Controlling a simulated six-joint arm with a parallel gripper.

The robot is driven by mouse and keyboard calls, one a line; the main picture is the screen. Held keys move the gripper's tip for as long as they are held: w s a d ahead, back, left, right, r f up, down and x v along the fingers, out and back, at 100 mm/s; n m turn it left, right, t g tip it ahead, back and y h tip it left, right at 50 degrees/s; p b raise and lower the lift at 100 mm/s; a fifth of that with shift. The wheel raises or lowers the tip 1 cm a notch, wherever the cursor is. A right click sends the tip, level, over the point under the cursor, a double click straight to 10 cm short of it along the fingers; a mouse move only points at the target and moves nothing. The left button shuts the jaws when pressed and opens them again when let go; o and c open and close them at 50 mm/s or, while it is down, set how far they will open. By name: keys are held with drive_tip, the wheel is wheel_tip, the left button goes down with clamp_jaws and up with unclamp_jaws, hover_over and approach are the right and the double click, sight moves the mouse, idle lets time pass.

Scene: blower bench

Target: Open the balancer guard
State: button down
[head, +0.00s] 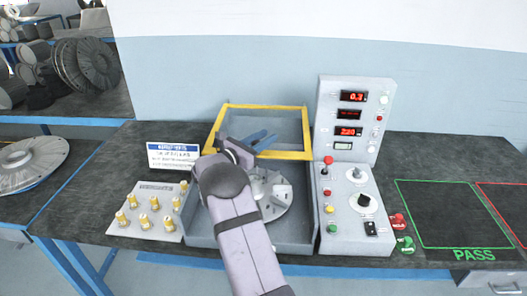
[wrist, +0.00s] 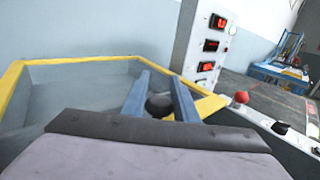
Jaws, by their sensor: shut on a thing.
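The balancer guard (head: 306,128) is a clear panel in a yellow frame at the back of the grey balancer box (head: 312,222). It looks raised, with the rotor (head: 275,205) showing uncovered in front of it; its exact angle I cannot tell. In the wrist view the yellow frame (wrist: 80,61) runs along the left and back. My gripper (head: 260,140) is at the frame's near bar, its blue fingers shut on a dark round knob (wrist: 159,105). My arm hides part of the box and rotor, and the knob is hidden in the head view.
A control panel (head: 345,215) with red displays stands right of the box. A weights tray (head: 150,228) with several brass pieces and a sign (head: 173,155) are left. The green PASS area (head: 450,215) on the right is empty. Another rotor (head: 30,165) lies far left.

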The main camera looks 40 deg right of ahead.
sight(266, 127)
drive_tip(key=shift+w+d+b, duration=0.8)
drive_tip(key=shift+w+d, duration=1.8)
drive_tip(key=shift+w, duration=0.05)
drive_tip(key=c, duration=1.4)
unclamp_jaws()
drive_tip(key=shift+a, duration=0.1)
drive_tip(key=shift+s+a+b, duration=0.2)
drive_tip(key=shift+a+b, duration=0.3)
drive_tip(key=shift+a, duration=1.3)
drive_tip(key=shift+s+a+b, duration=0.2)
drive_tip(key=shift+a+b, duration=0.25)
drive_tip(key=shift+a, duration=1.3)
